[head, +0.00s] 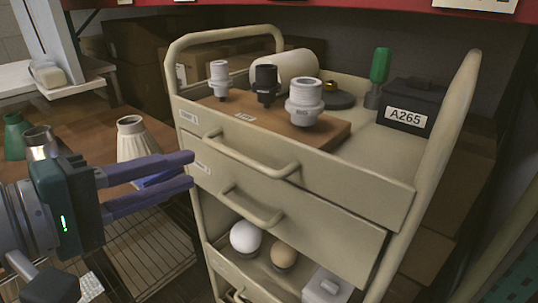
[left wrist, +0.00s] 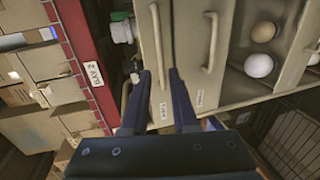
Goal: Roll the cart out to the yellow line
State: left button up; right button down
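The cart (head: 370,190) is beige, with drawers, two bar handles on its front and tall tubular end frames. It stands right of centre in the head view. Its upper handle (head: 250,155) and lower handle (head: 252,210) show there, and its front panels (left wrist: 185,50) also show in the left wrist view. My left gripper (head: 193,170) is open and empty, its fingers pointing at the left edge of the drawer fronts, left of both handles. I cannot tell whether the tips touch the cart. My right gripper is not in view. No yellow line shows.
A wooden board (head: 335,133) with white and black lamp sockets lies on the cart top, near a box marked A265 (head: 412,105). White and brown bulbs sit on a lower shelf. A brown table (head: 85,128) with shades stands left. Cardboard boxes stand behind.

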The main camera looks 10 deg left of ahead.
aim_at(231, 155)
pick_arm(q)
jog(key=x, duration=1)
jog(key=shift+a+f, duration=0.1)
grip_shut()
dwell(1.2)
